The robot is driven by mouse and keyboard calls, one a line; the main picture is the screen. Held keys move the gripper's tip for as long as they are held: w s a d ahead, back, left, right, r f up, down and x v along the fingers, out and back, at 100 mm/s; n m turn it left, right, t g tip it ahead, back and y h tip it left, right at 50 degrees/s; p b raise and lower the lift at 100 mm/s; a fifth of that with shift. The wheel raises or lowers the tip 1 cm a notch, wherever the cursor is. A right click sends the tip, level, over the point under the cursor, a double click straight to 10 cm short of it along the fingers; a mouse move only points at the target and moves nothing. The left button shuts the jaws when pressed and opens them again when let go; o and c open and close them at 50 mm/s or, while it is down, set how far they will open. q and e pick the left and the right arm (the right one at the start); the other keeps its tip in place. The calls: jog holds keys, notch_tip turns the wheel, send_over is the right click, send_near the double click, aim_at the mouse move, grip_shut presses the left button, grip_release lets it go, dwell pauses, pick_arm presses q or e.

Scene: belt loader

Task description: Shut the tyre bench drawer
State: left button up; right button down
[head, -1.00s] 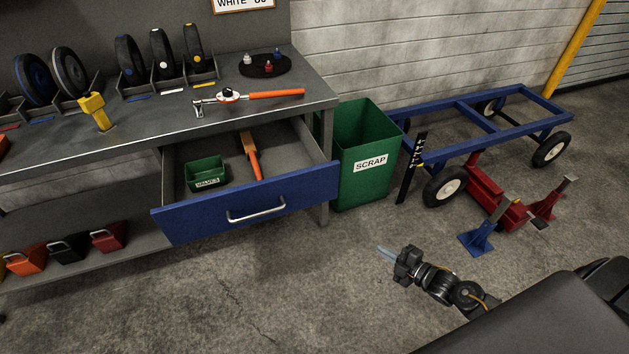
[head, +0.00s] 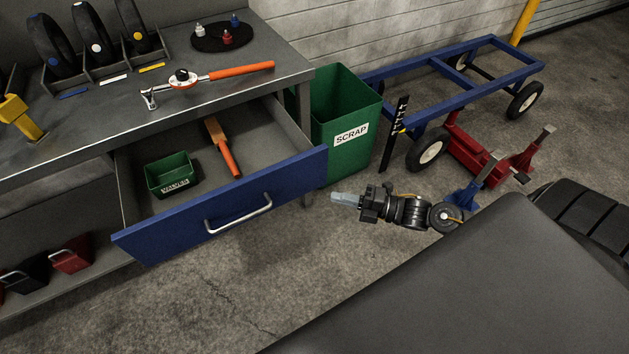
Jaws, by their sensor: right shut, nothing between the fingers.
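The tyre bench drawer (head: 170,233) stands pulled out from under the grey bench, with a blue front and a silver bar handle (head: 238,214). Inside it lie a small green bin (head: 171,174) at the left and an orange-handled tool (head: 222,147) in the middle. My right gripper (head: 338,198) is shut and empty. It points left, in the air to the right of the drawer front and apart from it. My left gripper is not in view.
The grey bench top (head: 200,105) carries a torque wrench (head: 208,77), a round dark tray (head: 222,38) and wheels in a rack. A green scrap bin (head: 346,120) stands right of the drawer.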

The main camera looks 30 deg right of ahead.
aim_at(300, 180)
jog(key=shift+w+a+p, duration=0.15)
jog(key=shift+w+a, duration=0.45)
jog(key=shift+w, duration=0.65)
jog(key=shift+w+a+p, duration=0.15)
jog(key=shift+w+a, duration=0.5)
jog(key=shift+w, duration=0.65)
jog(key=shift+w+a+p, duration=0.15)
jog(key=shift+w+a, duration=0.45)
jog(key=shift+w, duration=0.65)
